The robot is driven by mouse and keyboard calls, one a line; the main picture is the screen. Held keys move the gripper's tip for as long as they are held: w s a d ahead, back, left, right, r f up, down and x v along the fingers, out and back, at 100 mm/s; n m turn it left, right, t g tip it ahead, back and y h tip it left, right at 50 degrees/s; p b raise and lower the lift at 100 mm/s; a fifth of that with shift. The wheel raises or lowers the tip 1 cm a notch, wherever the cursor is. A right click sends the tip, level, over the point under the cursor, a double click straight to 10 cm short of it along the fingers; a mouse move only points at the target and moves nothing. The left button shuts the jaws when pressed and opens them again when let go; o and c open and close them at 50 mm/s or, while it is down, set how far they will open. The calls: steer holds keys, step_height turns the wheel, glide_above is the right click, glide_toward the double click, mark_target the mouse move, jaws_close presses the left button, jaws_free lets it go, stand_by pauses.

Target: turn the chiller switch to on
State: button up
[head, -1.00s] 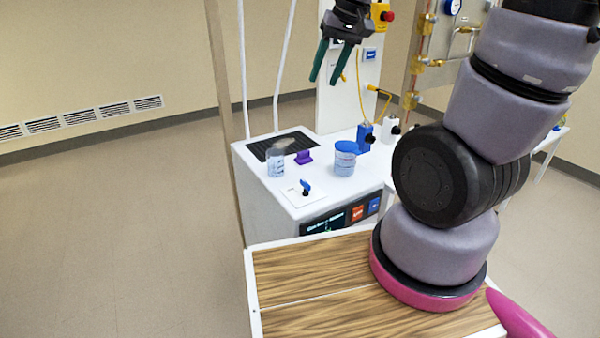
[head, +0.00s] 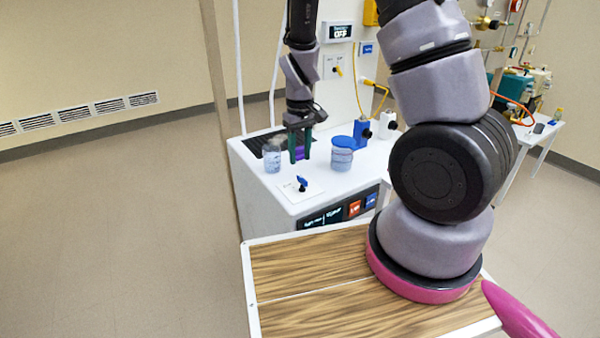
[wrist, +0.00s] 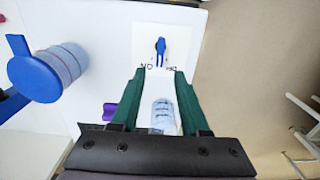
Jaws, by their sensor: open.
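A small switch with a blue handle (head: 301,183) sits on a white plate (head: 288,192) on top of the white machine. In the wrist view the blue handle (wrist: 160,47) is just beyond the fingertips, with small upside-down letters on the plate near it. I cannot read its setting surely. My gripper (head: 300,158), with green fingers, points down above the machine top, behind the switch in the head view.
A clear beaker (head: 272,160) stands left of the fingers, and a blue-lidded jar (head: 342,158) right. A purple piece (head: 299,153) is partly hidden behind the fingers. A back panel has an OFF display (head: 340,31) and a yellow-handled switch (head: 338,69). The wooden top (head: 310,285) is clear at left.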

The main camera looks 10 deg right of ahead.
mark_target(300, 176)
step_height(300, 176, down, 6)
steer(key=shift+f, duration=0.25)
jaws_close()
